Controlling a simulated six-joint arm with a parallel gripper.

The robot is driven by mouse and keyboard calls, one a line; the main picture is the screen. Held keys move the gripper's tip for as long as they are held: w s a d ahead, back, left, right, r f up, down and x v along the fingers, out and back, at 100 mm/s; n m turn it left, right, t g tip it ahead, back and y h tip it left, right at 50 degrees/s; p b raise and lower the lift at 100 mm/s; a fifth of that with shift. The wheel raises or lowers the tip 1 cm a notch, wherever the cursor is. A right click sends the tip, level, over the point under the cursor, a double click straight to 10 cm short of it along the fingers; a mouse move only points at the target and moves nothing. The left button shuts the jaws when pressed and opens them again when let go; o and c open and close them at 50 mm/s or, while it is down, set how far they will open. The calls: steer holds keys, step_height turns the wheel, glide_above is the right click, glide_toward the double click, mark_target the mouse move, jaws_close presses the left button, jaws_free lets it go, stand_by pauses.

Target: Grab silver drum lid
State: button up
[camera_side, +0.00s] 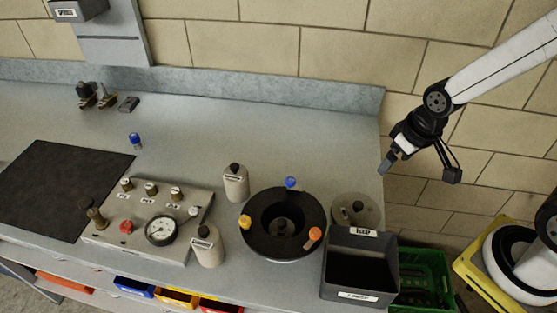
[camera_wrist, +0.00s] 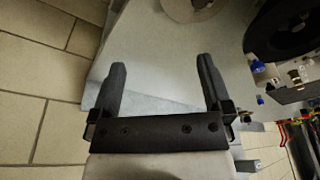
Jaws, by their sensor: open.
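The silver drum lid (camera_side: 345,207) is a round grey disc with a dark knob. It lies on the bench between the black round drum (camera_side: 252,226) and the bench's right end. The grey bin in front hides its near edge. In the wrist view, part of the lid (camera_wrist: 192,8) shows at the top edge, beyond my fingertips. My gripper (camera_side: 418,166) is open and empty, raised above and to the right of the lid, off the bench's right end. In the wrist view, both fingers of my gripper (camera_wrist: 161,72) stand wide apart with nothing between them.
The dark grey bin (camera_side: 340,299) stands right in front of the lid. Blue, yellow and orange knobs sit around the drum. Two grey bottles (camera_side: 236,188) and a gauge panel (camera_side: 150,212) are to the left. A green crate (camera_side: 424,270) is below, right. The back of the bench is mostly clear.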

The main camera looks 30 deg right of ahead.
stand_by(0.4)
steer(key=shift+c, duration=1.4)
steer(key=shift+a, duration=0.1)
steer(key=n+g, duration=0.2)
steer(key=n, duration=1.1)
glide_above(358, 204)
steer(key=d, duration=0.1)
step_height(358, 204, down, 4)
steer(key=shift+f, duration=0.15)
steer(key=n, duration=0.1)
steer(key=a+f+n, duration=0.1)
steer(key=n, duration=0.1)
steer(key=shift+f+g, duration=0.1)
steer(key=shift+g, duration=0.2)
steer(key=shift+f, duration=0.1)
steer(key=shift+f, duration=1.2)
